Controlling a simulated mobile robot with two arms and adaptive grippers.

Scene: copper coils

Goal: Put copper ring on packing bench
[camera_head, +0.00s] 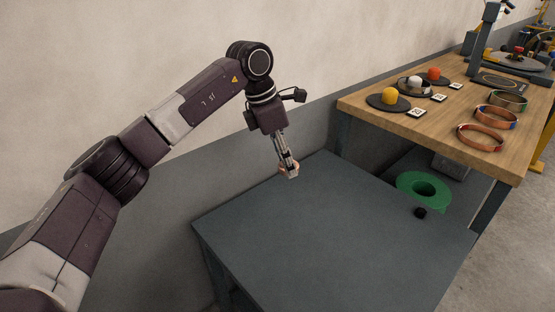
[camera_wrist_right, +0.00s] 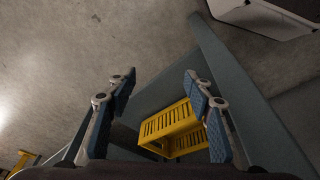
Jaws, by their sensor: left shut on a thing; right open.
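My left gripper (camera_head: 288,168) points down above the back left of a dark grey bench top (camera_head: 330,235). It is shut on a small copper-coloured thing (camera_head: 291,174), likely a copper ring seen nearly edge-on; the fingers hide much of it. I cannot tell whether it touches the bench. Other copper rings lie on the wooden bench at right: one in front (camera_head: 480,138), one behind it (camera_head: 496,117) and one farther back (camera_head: 508,100). No label shows which bench is the packing bench. My right gripper (camera_wrist_right: 160,88) is open and empty in the right wrist view.
The grey bench top is mostly clear. The wooden bench (camera_head: 450,108) holds dark discs with yellow and orange pieces.

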